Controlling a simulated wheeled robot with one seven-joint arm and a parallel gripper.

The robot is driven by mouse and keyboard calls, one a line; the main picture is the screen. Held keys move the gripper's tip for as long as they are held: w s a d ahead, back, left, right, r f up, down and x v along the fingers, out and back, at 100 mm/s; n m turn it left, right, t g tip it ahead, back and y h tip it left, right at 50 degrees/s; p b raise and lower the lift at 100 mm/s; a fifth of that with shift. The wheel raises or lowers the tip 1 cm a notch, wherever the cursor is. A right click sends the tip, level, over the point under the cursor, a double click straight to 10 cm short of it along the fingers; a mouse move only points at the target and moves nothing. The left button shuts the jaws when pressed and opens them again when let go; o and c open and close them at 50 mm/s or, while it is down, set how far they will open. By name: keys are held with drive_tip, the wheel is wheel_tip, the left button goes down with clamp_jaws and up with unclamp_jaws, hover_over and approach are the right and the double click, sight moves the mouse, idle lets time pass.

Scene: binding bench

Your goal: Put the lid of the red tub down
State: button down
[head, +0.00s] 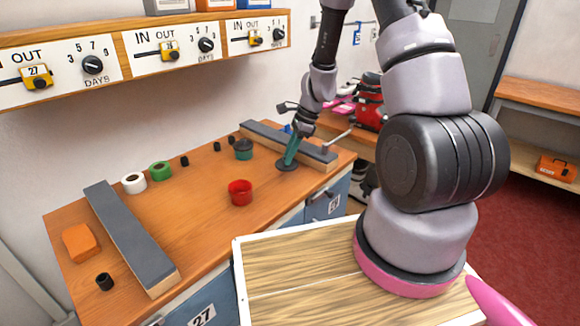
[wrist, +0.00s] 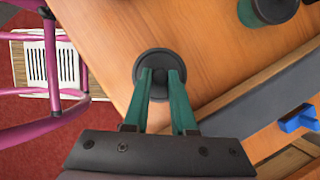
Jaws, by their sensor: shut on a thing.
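The red tub (head: 240,192) stands open on the bench top in the head view, with no lid on it. My gripper (head: 291,155) is to its right, pointing down, with its green fingers shut on the knob of a round dark lid (head: 287,168). In the wrist view the lid (wrist: 160,64) lies flat between the fingertips of my gripper (wrist: 161,84), near the bench's corner. The lid is at or just above the wood; I cannot tell if it touches. The red tub is not in the wrist view.
A teal tub with a dark top (head: 243,149) stands behind the lid. A long grey-topped block (head: 290,143) lies at the back right, another (head: 130,235) at the left. Tape rolls (head: 160,171) stand by the wall. Bare wood (head: 195,215) lies left of the red tub.

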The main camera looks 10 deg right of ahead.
drive_tip(key=shift+f, duration=2.05)
drive_tip(key=shift+f, duration=0.1)
drive_tip(key=c, duration=0.7)
unclamp_jaws()
drive_tip(key=shift+c, duration=0.2)
drive_tip(key=s+d+r+n+t, duration=0.1)
drive_tip(key=d+r+n, duration=0.1)
drive_tip(key=r, duration=1)
drive_tip(key=s+d+r+n+t, duration=0.1)
drive_tip(key=s+d+r+n, duration=0.1)
drive_tip(key=r, duration=0.9)
drive_tip(key=s+d+r+n+t+h, duration=0.1)
drive_tip(key=s+r+n+t, duration=0.4)
drive_tip(key=s+r+n, duration=0.5)
drive_tip(key=s+r+h, duration=0.1)
drive_tip(key=s+r, duration=0.7)
drive_tip(key=r, duration=0.1)
drive_tip(key=shift+r+h, duration=0.25)
drive_tip(key=shift+h, duration=0.05)
